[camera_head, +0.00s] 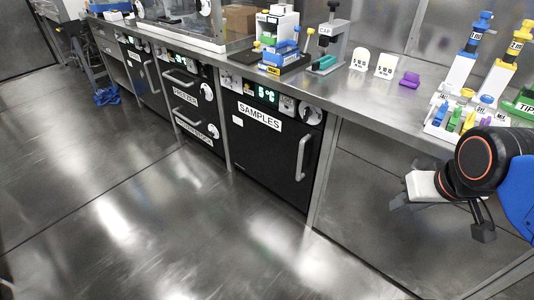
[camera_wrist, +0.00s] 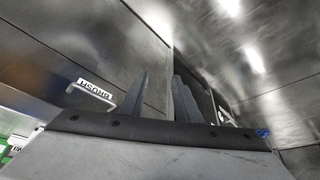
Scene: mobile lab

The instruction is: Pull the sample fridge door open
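The sample fridge (camera_head: 268,165) is a black-fronted unit under the bench, labelled SAMPLES, with a green display above its door. Its door looks shut. A light vertical bar handle (camera_head: 302,158) is on the door's right side. My gripper (camera_head: 398,195) is well to the right of the handle, in front of a plain metal panel, and touches nothing I can see. In the wrist view my gripper (camera_wrist: 160,82) has its two grey fingers apart with nothing between them. Dark fronts show beyond the right finger, but I cannot make out the handle there.
The freezer (camera_head: 192,112) stands left of the fridge. The bench (camera_head: 345,92) above carries instruments, a purple block (camera_head: 409,80) and a tube rack (camera_head: 440,128) near my arm. The shiny floor (camera_head: 180,220) before the units is clear. A white label (camera_wrist: 95,90) shows in the wrist view.

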